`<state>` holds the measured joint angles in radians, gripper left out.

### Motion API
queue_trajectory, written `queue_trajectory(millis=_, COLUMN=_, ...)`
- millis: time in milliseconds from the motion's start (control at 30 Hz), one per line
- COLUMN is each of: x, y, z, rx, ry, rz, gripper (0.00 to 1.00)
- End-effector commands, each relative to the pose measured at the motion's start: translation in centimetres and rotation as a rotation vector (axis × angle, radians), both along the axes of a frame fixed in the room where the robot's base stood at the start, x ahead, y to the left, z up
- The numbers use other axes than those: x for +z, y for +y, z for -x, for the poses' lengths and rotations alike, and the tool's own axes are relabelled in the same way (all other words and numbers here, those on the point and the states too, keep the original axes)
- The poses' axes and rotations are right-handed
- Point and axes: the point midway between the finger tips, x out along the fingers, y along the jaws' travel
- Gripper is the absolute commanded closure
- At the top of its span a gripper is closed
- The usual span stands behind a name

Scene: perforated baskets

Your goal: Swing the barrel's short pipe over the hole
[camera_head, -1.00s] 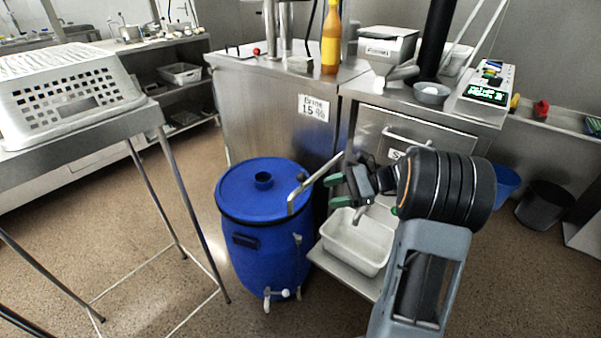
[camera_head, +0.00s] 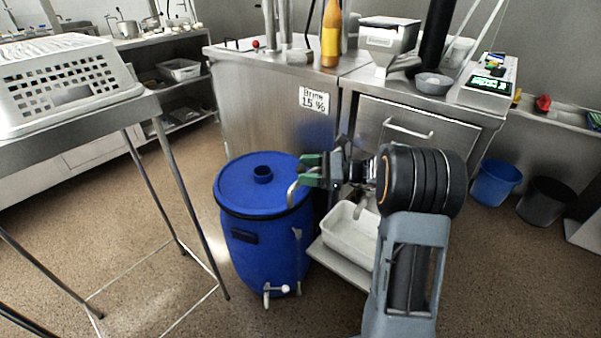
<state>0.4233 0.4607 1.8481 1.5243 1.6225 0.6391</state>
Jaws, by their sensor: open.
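The rest of the pipe is hidden behind my gripper. My gripper (camera_head: 309,170) is open, its green-tipped fingers at the pipe just behind its bend. I cannot tell whether the fingers touch the pipe or straddle it.
A white tub (camera_head: 350,236) sits on a low shelf right of the barrel. A steel cabinet (camera_head: 262,108) marked "Brine 15 %" stands close behind. A steel table (camera_head: 90,117) with a perforated basket (camera_head: 68,82) is at left. The floor between table and barrel is clear.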

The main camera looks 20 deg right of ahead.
Motion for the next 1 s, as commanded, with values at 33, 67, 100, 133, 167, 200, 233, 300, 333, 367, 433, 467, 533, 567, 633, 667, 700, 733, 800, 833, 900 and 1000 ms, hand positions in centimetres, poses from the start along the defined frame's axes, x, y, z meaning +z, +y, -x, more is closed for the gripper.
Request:
queue_trajectory(millis=33, x=-0.1, y=0.5, z=-0.2, rx=0.002, ry=-0.001, rz=0.0, gripper=0.42)
queue_trajectory(millis=67, x=-0.1, y=0.8, z=-0.2, rx=0.002, ry=-0.001, rz=0.001, gripper=0.42)
queue_trajectory(millis=100, x=-0.1, y=1.0, z=-0.3, rx=0.002, ry=-0.001, rz=0.001, gripper=0.42)
queue_trajectory(millis=133, x=0.0, y=1.2, z=-0.4, rx=0.002, ry=-0.001, rz=0.001, gripper=0.42)
queue_trajectory(millis=167, x=0.0, y=1.3, z=-0.5, rx=0.002, ry=-0.001, rz=0.001, gripper=0.42)
queue_trajectory(millis=200, x=0.0, y=1.5, z=-0.5, rx=0.001, ry=-0.001, rz=0.001, gripper=0.42)
queue_trajectory(millis=233, x=0.0, y=1.6, z=-0.6, rx=0.0, ry=-0.001, rz=0.0, gripper=0.42)
queue_trajectory(millis=300, x=0.0, y=1.7, z=-0.6, rx=0.0, ry=-0.001, rz=0.0, gripper=0.42)
queue_trajectory(millis=333, x=0.0, y=1.7, z=-0.6, rx=0.0, ry=-0.001, rz=0.0, gripper=0.42)
queue_trajectory(millis=367, x=0.0, y=1.7, z=-0.6, rx=0.0, ry=-0.001, rz=0.0, gripper=0.42)
queue_trajectory(millis=433, x=0.0, y=1.7, z=-0.6, rx=0.0, ry=-0.001, rz=0.0, gripper=0.42)
queue_trajectory(millis=467, x=0.0, y=1.7, z=-0.6, rx=0.0, ry=-0.001, rz=0.0, gripper=0.42)
queue_trajectory(millis=533, x=0.0, y=1.7, z=-0.6, rx=0.0, ry=-0.001, rz=0.0, gripper=0.42)
queue_trajectory(millis=567, x=0.0, y=1.7, z=-0.6, rx=0.0, ry=-0.001, rz=0.0, gripper=0.42)
queue_trajectory(millis=633, x=0.0, y=1.7, z=-0.6, rx=0.0, ry=-0.001, rz=0.0, gripper=0.48)
queue_trajectory(millis=667, x=0.0, y=1.7, z=-0.6, rx=0.0, ry=-0.001, rz=0.0, gripper=0.51)
queue_trajectory(millis=700, x=0.0, y=1.7, z=-0.6, rx=0.0, ry=-0.001, rz=0.0, gripper=0.55)
queue_trajectory(millis=733, x=0.0, y=1.7, z=-0.6, rx=0.0, ry=-0.001, rz=0.0, gripper=0.58)
queue_trajectory(millis=800, x=0.0, y=1.7, z=-0.6, rx=0.0, ry=-0.001, rz=0.0, gripper=0.65)
queue_trajectory(millis=833, x=0.0, y=1.7, z=-0.6, rx=0.0, ry=-0.001, rz=0.0, gripper=0.68)
queue_trajectory(millis=900, x=0.0, y=1.7, z=-0.6, rx=0.0, ry=-0.001, rz=0.0, gripper=0.74)
queue_trajectory(millis=1000, x=0.0, y=1.7, z=-0.6, rx=0.0, ry=0.0, rz=0.0, gripper=0.84)
